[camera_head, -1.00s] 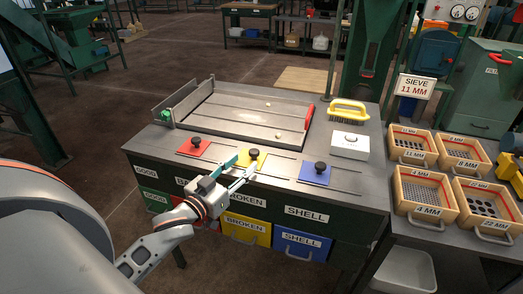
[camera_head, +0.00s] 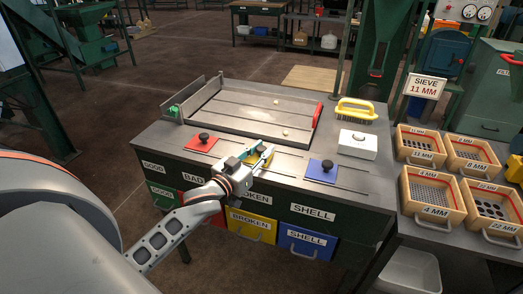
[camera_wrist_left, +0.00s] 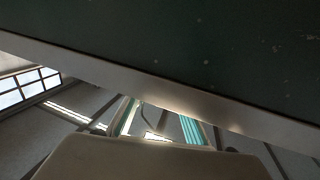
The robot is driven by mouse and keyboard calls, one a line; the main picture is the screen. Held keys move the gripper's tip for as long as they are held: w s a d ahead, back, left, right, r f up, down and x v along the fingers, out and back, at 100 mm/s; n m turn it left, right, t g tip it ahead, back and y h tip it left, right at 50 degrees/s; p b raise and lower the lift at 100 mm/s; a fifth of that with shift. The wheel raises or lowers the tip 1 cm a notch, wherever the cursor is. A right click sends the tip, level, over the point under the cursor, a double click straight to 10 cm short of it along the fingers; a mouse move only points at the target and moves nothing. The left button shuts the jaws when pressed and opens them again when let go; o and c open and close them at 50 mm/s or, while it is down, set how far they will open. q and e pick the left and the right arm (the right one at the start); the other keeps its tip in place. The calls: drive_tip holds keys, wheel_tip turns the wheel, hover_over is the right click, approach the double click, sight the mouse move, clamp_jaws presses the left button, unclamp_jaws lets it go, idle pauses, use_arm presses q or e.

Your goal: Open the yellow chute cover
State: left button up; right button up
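The yellow chute cover (camera_head: 262,159) lies on the table top between the red cover (camera_head: 202,144) and the blue cover (camera_head: 321,171). It is mostly hidden behind my left gripper (camera_head: 261,154), and its black knob is not clearly visible. The gripper's teal fingers are over the cover, close to where the knob stands; I cannot tell whether they touch it. In the left wrist view the two teal fingertips (camera_wrist_left: 158,126) stand apart, beyond a grey edge and dark green surface. The red and blue covers each carry a black knob. My right gripper is not in view.
A sorting tray (camera_head: 250,115) with a few small pieces lies behind the covers. A yellow-handled brush (camera_head: 356,109) and a white box (camera_head: 357,144) stand at the right. Labelled drawers, including a yellow one (camera_head: 251,226), are below the front edge. Sieves (camera_head: 428,197) stand farther right.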

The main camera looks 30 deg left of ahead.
sight(287, 164)
use_arm(q)
clamp_jaws()
drive_tip(key=shift+w+d, duration=0.1)
drive_tip(key=shift+d, duration=0.4)
drive_tip(key=d, duration=0.2)
drive_tip(key=w+d+p, duration=0.1)
drive_tip(key=d, duration=0.1)
drive_tip(key=d+p, duration=0.1)
drive_tip(key=d, duration=0.2)
drive_tip(key=shift+w+d, duration=0.1)
drive_tip(key=shift+w, duration=0.25)
drive_tip(key=o, duration=0.7)
unclamp_jaws()
drive_tip(key=shift+o, duration=0.2)
drive_tip(key=shift+s, duration=0.1)
drive_tip(key=s, duration=1.2)
drive_tip(key=shift+a, duration=0.2)
